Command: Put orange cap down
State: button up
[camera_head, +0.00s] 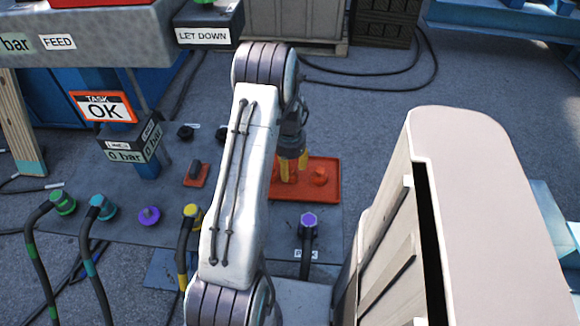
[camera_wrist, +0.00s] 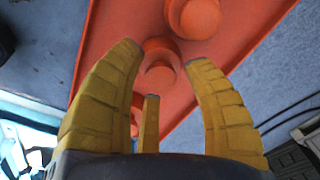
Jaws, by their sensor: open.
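An orange-red tray (camera_head: 331,196) lies on the grey panel, beneath my gripper (camera_head: 292,165). One orange cap (camera_head: 319,176) stands on the tray to the right of my gripper. In the wrist view, my yellow fingers (camera_wrist: 164,75) are spread open over the tray (camera_wrist: 111,22). An orange cap (camera_wrist: 160,74) sits on the tray between the fingertips, with no finger visibly closed on it. A second orange cap (camera_wrist: 194,15) stands farther off at the top edge. In the head view the fingers partly hide the cap below them.
Green (camera_head: 63,203), teal (camera_head: 103,207) and yellow (camera_head: 192,212) cable plugs and a purple cap (camera_head: 149,215) stand left of my arm. A purple-ended plug (camera_head: 308,221) stands in front of the tray. An OK sign (camera_head: 103,108) rises at left. A large beige body (camera_head: 480,200) fills the right.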

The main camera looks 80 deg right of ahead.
notch_tip(320, 180, up, 12)
jog(key=shift+a, duration=0.15)
dwell(0.4)
dwell(0.8)
jog(key=w+a+f+n+y, duration=0.1)
jog(key=a+n+y, duration=0.2)
jog(key=a+n, duration=0.65)
jog(key=w+a+r+n+t+h+p, duration=0.1)
jog(key=w+a+r+n+p, duration=0.2)
jog(key=w+a+r+n, duration=0.2)
jog(key=w+a+r+n+t+h+p, duration=0.1)
jog(key=w+a+r+n+p, duration=0.3)
jog(key=a+r, duration=0.7)
jog(key=w+a+r+n+t+p, duration=0.1)
jog(key=w+a+r+n+p, duration=0.2)
jog(key=a, duration=1.6)
jog(key=shift+w+a+r+n+h+p, duration=0.35)
jog(key=shift+w+r+n, duration=2)
jog(key=shift+w+r, duration=0.85)
